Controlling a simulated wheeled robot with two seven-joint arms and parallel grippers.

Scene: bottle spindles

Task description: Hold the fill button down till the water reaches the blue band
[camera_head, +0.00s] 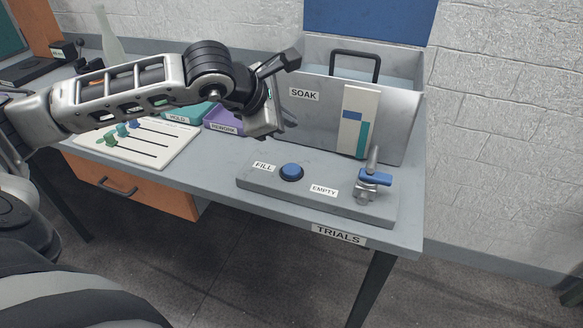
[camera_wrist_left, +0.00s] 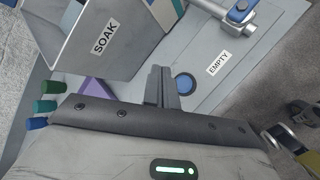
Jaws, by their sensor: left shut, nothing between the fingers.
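The blue fill button (camera_head: 291,172) sits on the grey panel beside the FILL label. The left gripper (camera_head: 284,118) is above and slightly left of it in the head view, its fingertips hard to make out. In the left wrist view its closed, empty fingers (camera_wrist_left: 161,86) appear beside the button (camera_wrist_left: 184,83), apart from it in the picture; I cannot tell their height. The right gripper is not in view.
The blue-handled valve (camera_head: 375,178) stands at the panel's right, past the EMPTY label (camera_head: 324,190). The grey SOAK tank (camera_head: 320,118) rises behind the panel (camera_head: 260,185). A purple tray (camera_head: 222,121) and a white slider board (camera_head: 150,150) lie to the left.

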